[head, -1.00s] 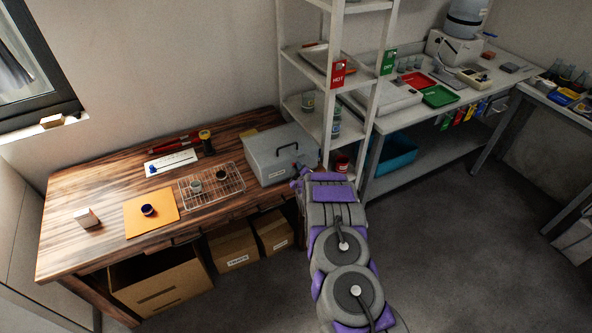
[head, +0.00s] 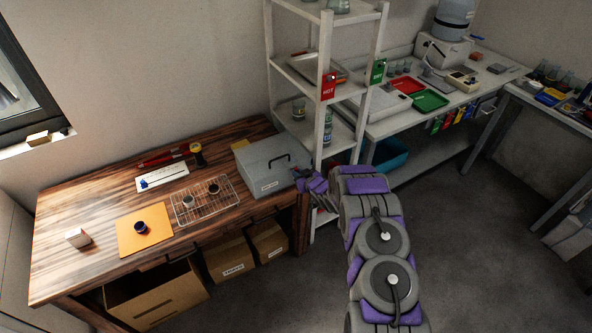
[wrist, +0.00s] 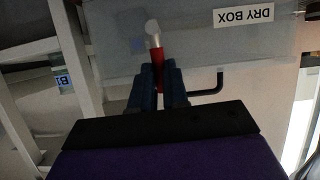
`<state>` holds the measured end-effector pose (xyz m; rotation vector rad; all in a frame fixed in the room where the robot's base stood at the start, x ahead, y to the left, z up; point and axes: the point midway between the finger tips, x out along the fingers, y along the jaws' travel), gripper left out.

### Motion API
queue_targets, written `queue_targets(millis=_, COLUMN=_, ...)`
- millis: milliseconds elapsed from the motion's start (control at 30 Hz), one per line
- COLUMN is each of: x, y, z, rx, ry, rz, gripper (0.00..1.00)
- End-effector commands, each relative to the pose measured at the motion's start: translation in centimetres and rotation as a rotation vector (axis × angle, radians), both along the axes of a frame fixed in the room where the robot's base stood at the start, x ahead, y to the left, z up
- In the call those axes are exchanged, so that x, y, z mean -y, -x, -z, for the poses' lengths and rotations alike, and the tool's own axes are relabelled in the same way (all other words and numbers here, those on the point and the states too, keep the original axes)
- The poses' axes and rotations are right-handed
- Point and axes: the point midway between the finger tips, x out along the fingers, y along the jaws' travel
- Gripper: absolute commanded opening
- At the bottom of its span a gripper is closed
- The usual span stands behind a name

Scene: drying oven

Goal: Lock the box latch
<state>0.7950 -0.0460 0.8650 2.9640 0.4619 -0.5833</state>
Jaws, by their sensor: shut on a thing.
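The grey dry box (head: 268,166) stands shut at the right end of the wooden table, with a black handle on its lid. The wrist view sees it upside down, with its "DRY BOX" label (wrist: 243,15) and black handle (wrist: 207,88). My gripper (head: 311,181) is at the box's right side. In the wrist view my gripper (wrist: 158,82) is shut on a red latch lever (wrist: 158,61) with a pale rounded tip, which lies against the box. The fingers hide the lever's near end. I cannot tell whether the latch is engaged.
The white shelf rack (head: 325,120) stands close behind and right of my gripper. A wire rack (head: 207,203) with cups and an orange mat (head: 130,240) lie left on the table. Cardboard boxes (head: 230,258) sit underneath. The floor to the right is clear.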

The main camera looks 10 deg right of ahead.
Motion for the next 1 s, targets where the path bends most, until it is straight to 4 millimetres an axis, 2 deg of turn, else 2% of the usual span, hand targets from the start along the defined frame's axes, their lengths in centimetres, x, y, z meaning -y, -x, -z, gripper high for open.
queue_targets(millis=200, x=0.24, y=0.88, z=0.36, rx=-0.018, ry=-0.035, rz=0.001, gripper=0.00)
queue_targets(millis=600, x=0.24, y=0.95, z=0.44, rx=-0.020, ry=-0.040, rz=0.001, gripper=0.00)
queue_targets(millis=633, x=0.24, y=0.95, z=0.44, rx=-0.020, ry=-0.039, rz=0.002, gripper=0.16)
queue_targets(millis=867, x=0.24, y=0.98, z=0.13, rx=-0.015, ry=-0.039, rz=0.001, gripper=0.38)
queue_targets(millis=1000, x=0.23, y=0.97, z=0.03, rx=-0.013, ry=-0.040, rz=0.001, gripper=0.40)
